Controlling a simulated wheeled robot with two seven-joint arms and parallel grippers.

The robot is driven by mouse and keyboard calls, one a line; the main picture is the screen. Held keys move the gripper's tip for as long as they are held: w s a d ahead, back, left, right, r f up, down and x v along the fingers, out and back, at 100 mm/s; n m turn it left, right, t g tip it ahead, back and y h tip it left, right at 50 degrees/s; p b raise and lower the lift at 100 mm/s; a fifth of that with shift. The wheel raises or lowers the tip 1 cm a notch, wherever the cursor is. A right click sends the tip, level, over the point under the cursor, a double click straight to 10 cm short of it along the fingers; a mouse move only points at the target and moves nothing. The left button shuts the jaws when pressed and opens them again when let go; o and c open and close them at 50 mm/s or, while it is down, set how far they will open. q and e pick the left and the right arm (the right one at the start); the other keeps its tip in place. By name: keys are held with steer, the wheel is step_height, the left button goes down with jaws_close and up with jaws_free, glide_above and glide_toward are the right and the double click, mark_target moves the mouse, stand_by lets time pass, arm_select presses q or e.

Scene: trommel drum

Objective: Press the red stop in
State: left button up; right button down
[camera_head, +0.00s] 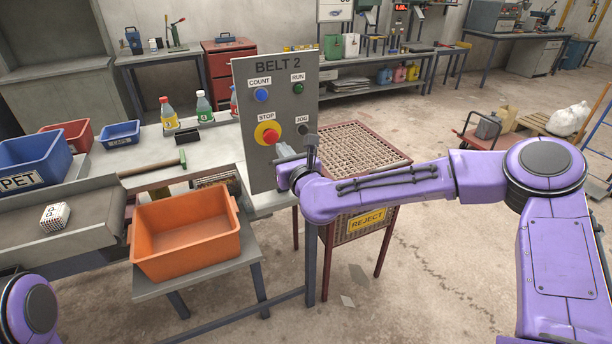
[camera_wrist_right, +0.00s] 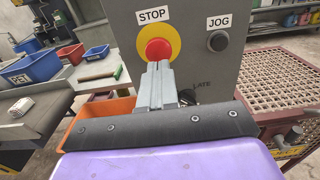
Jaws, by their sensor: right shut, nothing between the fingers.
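The red stop (camera_head: 269,136) is a round mushroom button on a yellow disc, on the front of the upright grey BELT 2 panel (camera_head: 283,78). It also shows in the wrist view (camera_wrist_right: 158,48), under the STOP label. My right gripper (camera_head: 281,149) is just below and in front of it. Its fingers are shut together and empty. In the wrist view the fingertips (camera_wrist_right: 158,66) overlap the lower edge of the red stop; I cannot tell whether they touch it. My left gripper is out of view; only a purple part of my left arm shows at the lower left.
The blue COUNT button (camera_head: 261,95), green RUN button (camera_head: 298,88) and black JOG button (camera_wrist_right: 217,41) share the panel. An orange bin (camera_head: 190,254) stands below left. A red-framed REJECT cage (camera_head: 368,182) is close behind my right forearm.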

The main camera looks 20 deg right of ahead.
steer(key=s+b, duration=0.2)
steer(key=s, duration=0.7)
steer(key=s+f+n+g, duration=0.3)
steer(key=s+f+n, duration=0.3)
steer(key=f, duration=0.4)
steer(key=s+f+n+g, duration=0.3)
steer(key=f+n, duration=0.5)
steer(key=f, duration=0.2)
steer(key=s+f+n+g, duration=0.3)
steer(key=s+f+n, duration=0.25)
steer(key=f, duration=0.45)
steer(key=s+d+f+n+g+h, duration=0.2)
steer(key=s+d+f, duration=0.4)
steer(key=s, duration=0.4)
steer(key=s+d+f+n+g+h, duration=0.2)
steer(key=s+d+f+n, duration=0.4)
steer(key=s, duration=0.4)
steer(key=shift+s+d+f+n+g+h, duration=0.3)
steer(key=shift+d+f+n+g, duration=0.2)
steer(key=shift+g, duration=0.4)
